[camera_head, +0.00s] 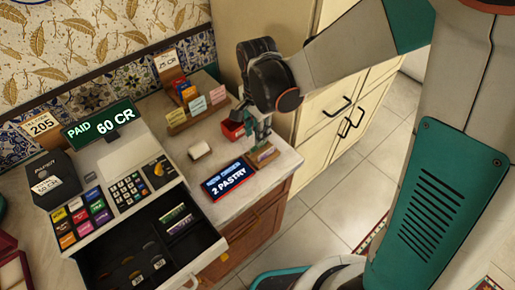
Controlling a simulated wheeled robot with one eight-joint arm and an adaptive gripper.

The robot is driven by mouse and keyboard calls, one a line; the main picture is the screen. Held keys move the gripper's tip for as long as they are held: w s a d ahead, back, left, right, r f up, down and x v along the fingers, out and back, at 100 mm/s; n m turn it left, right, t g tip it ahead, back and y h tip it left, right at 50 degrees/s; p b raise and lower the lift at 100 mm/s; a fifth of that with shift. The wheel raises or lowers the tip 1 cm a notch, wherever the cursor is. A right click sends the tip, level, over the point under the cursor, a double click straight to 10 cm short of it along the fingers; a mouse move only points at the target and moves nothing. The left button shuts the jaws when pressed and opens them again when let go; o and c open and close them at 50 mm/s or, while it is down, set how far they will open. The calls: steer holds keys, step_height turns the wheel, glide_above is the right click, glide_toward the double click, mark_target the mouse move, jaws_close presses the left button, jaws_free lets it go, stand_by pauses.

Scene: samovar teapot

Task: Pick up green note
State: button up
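My gripper (258,137) points down over the right end of the counter. Its fingers are small and dark here, and I cannot tell whether they are open or shut. Just below the fingertips is a small brown tray (265,157) with what looks like flat paper notes, partly greenish. I cannot tell whether the fingers touch them. Another greenish note (175,213) lies in a slot of the open register drawer, with a second note (181,224) beside it.
A red box (232,130) stands left of my gripper. A "2 PASTRY" display (228,181) is in front. A wooden card holder (198,115) stands behind, and a cream block (199,150) lies on the counter (203,168). The open drawer (150,253) juts out at front left.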

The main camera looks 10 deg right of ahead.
steer(key=shift+w+d+f+b, duration=0.1)
steer(key=shift+d+f+b, duration=0.05)
steer(key=shift+f+b, duration=2.15)
steer(key=shift+f+p, duration=0.4)
steer(key=shift+p, duration=0.15)
jaws_close()
